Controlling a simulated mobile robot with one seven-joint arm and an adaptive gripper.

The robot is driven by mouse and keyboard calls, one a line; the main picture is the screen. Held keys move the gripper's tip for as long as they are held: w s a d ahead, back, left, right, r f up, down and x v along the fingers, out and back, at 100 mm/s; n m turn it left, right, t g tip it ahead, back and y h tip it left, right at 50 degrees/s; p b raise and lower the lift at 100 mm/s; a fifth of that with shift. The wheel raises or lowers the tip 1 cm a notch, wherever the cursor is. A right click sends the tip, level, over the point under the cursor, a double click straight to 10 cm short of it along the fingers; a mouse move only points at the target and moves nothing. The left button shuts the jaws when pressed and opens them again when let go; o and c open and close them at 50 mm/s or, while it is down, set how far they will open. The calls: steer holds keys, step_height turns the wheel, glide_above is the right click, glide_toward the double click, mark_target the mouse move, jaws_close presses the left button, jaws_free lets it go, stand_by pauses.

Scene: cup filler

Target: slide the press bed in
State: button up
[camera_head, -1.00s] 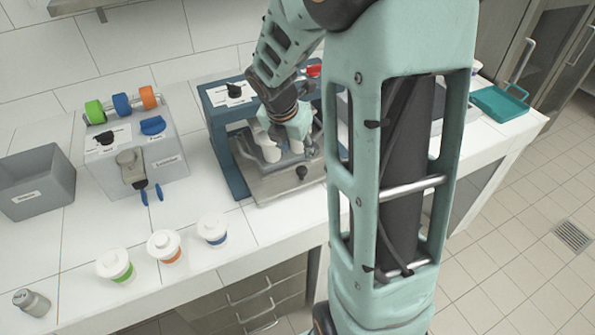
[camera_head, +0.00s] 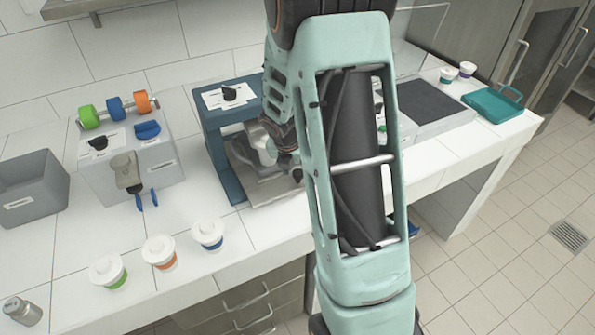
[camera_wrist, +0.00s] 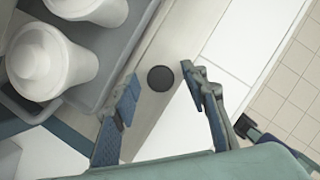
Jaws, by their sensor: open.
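The blue press (camera_head: 222,165) stands on the counter, with its grey metal bed (camera_head: 268,193) sticking out at the front. In the wrist view the bed's front strip (camera_wrist: 182,42) carries a round black knob (camera_wrist: 160,78). My gripper (camera_wrist: 162,82) is open, with one blue finger on each side of the knob and visible gaps between. Whether the fingertips are level with the knob cannot be told. White lidded cups (camera_wrist: 38,62) sit in a grey tray on the bed, beside my left finger.
Left of the press stand a grey dispenser with coloured rolls (camera_head: 135,165) and a grey bin (camera_head: 35,190). Lidded cups (camera_head: 160,252) and a small metal can (camera_head: 22,312) line the front edge. A dark-topped unit (camera_head: 430,105) and teal tray (camera_head: 493,103) stand at right.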

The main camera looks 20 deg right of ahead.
mark_target(291, 173)
steer(key=shift+f, duration=0.1)
steer(key=shift+c, duration=0.7)
jaws_close()
steer(key=shift+w, duration=0.3)
steer(key=shift+w+p, duration=0.95)
steer(key=shift+w, duration=0.85)
steer(key=shift+o, duration=0.7)
jaws_free()
steer(key=shift+w, duration=0.15)
